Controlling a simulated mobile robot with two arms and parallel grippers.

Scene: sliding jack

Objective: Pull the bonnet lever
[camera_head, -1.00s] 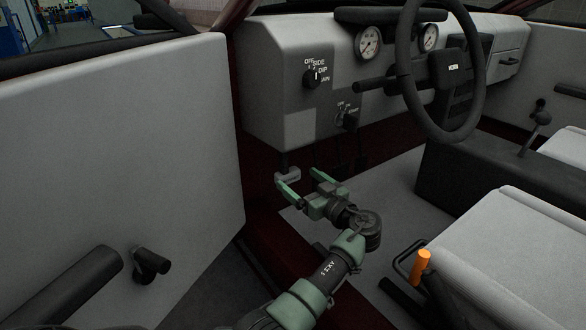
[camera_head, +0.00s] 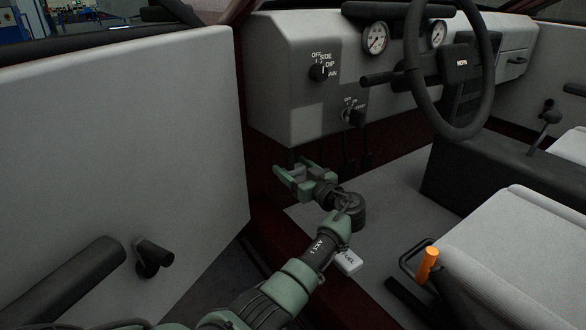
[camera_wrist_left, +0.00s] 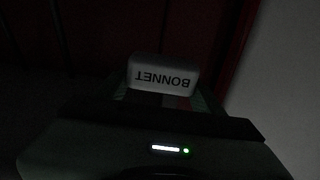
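The bonnet lever is a small grey handle with rounded corners, low under the left end of the dashboard. Its BONNET label reads upside down in the left wrist view (camera_wrist_left: 163,76). In the head view the lever (camera_head: 297,171) shows only in part, between the fingers of my left gripper (camera_head: 294,175). The green fingers stand apart, one on each side of the lever. I see no clear grip on it; contact is hard to tell in the dark wrist view. My right gripper is not in view.
The open door panel (camera_head: 120,170) fills the left. A pale FUEL lever (camera_head: 348,262) sits by the sill, beside my left forearm. The dashboard (camera_head: 290,100) and steering wheel (camera_head: 411,80) are above. A seat (camera_head: 510,250) with an orange-handled lever (camera_head: 427,264) stands right.

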